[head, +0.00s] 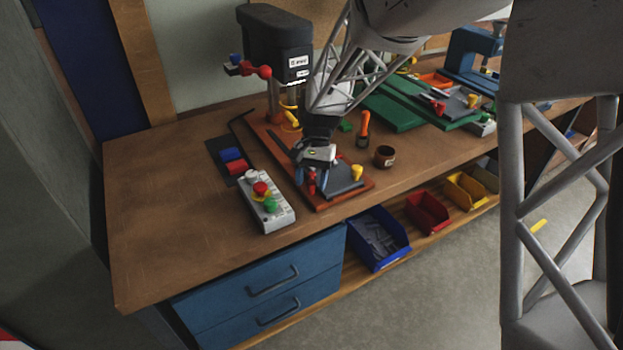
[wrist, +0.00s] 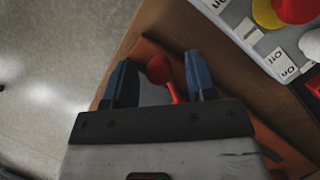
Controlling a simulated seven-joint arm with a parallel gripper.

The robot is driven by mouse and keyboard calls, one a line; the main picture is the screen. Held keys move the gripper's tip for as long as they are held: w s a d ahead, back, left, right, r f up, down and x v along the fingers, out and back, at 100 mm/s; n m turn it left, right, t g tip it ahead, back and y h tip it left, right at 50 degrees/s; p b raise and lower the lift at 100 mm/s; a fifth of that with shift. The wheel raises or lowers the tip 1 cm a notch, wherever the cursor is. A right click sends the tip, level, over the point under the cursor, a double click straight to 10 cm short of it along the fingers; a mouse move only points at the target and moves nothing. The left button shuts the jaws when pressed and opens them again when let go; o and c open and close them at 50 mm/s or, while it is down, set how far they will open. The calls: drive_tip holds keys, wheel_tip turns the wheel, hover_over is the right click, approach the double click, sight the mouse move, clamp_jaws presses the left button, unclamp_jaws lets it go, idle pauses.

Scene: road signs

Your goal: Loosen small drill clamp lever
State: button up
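The small drill clamp lever, a red lever with a round knob, shows in the wrist view (wrist: 159,70) between my two fingers, with gaps on both sides. It also shows in the head view (head: 311,183), partly hidden by my gripper. My gripper (head: 312,182) has blue fingers spread wide and points down over the front left of the drill's base. In the wrist view my gripper (wrist: 157,62) is open, with nothing held. I cannot tell how deep the knob sits between the fingers. The drill (head: 275,45) stands behind, dark with red-knobbed handles.
A grey control box (head: 266,205) with red and green buttons stands close left of my gripper. The left part of the workbench (head: 160,215) is clear.

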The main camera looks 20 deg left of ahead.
sight(316, 190)
drive_tip(key=shift+r, duration=0.1)
drive_tip(key=v, duration=0.7)
drive_tip(key=shift+w+r, duration=0.2)
drive_tip(key=shift+r, duration=0.05)
drive_tip(key=shift+d, duration=0.1)
idle(0.3)
drive_tip(key=s+d+r+t, duration=0.2)
drive_tip(key=s+d+r, duration=0.25)
drive_tip(key=d, duration=0.55)
drive_tip(key=s+d+r+t, duration=0.1)
drive_tip(key=s+d+r, duration=0.4)
drive_tip(key=d, duration=0.5)
drive_tip(key=s+d+t, duration=0.2)
drive_tip(key=s+d, duration=0.5)
drive_tip(key=s, duration=0.3)
drive_tip(key=s+d+f+t, duration=0.1)
drive_tip(key=s+d+t, duration=0.1)
drive_tip(key=s+d, duration=0.6)
drive_tip(key=shift+s+d, duration=0.25)
drive_tip(key=shift+s, duration=0.9)
